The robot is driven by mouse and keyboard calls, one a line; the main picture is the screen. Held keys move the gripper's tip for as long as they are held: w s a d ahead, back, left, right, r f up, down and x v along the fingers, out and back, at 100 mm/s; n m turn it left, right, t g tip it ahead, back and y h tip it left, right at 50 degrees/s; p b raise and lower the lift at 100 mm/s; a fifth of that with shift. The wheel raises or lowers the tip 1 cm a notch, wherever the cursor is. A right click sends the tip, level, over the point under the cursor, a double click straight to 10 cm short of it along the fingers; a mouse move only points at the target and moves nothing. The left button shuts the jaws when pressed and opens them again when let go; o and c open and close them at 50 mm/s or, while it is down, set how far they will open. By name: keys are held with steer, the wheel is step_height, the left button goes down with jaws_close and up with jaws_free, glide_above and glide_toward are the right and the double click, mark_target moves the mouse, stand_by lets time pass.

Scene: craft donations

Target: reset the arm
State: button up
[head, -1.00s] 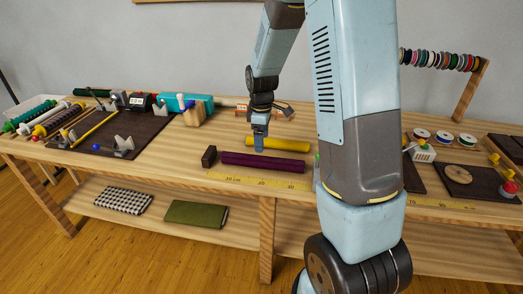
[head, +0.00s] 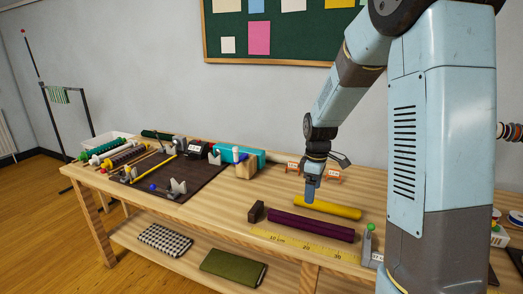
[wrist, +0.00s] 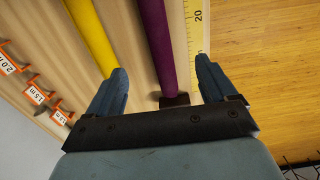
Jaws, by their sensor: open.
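My gripper (head: 311,190) hangs over the wooden table (head: 215,212), close to the yellow roll (head: 328,208) in the head view. In the wrist view my gripper (wrist: 158,88) is open, its two fingers wide apart with nothing held between them. The yellow roll (wrist: 90,35) runs by the left finger there, and the purple roll (wrist: 157,45) runs between the fingers, lower down. A dark block (head: 256,211) sits at the left end of the purple roll (head: 310,225); it also shows in the wrist view (wrist: 175,100). My arm covers part of the table's right side.
A yellow ruler (head: 300,246) lies along the front edge. A dark mat (head: 190,180) with tools is at the left. A teal thing (head: 240,155) and small orange length labels (head: 292,168) stand at the back. Folded cloths (head: 232,268) lie on the lower shelf.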

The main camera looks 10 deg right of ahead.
steer(key=s+r+m+t, duration=0.3)
steer(key=s+r+m, duration=0.3)
steer(key=s+r, duration=0.65)
steer(key=s+r+m+t, duration=0.1)
steer(key=s+r+m, duration=0.2)
steer(key=s, duration=0.4)
steer(key=s+r+m+t, duration=0.1)
steer(key=s+r+m, duration=0.25)
steer(key=s, duration=0.35)
steer(key=n+g, duration=0.5)
steer(key=n, duration=0.8)
glide_above(309, 220)
step_height(309, 220, down, 20)
steer(key=f, duration=0.8)
steer(key=shift+s+d+f, duration=0.2)
steer(key=shift+s+f, duration=0.05)
steer(key=shift+s, duration=0.05)
steer(key=shift+w+a+f, duration=0.1)
steer(key=shift+w+f, duration=0.1)
steer(key=shift+f, duration=1.1)
steer(key=shift+w+f, duration=0.2)
steer(key=shift+f, duration=1.1)
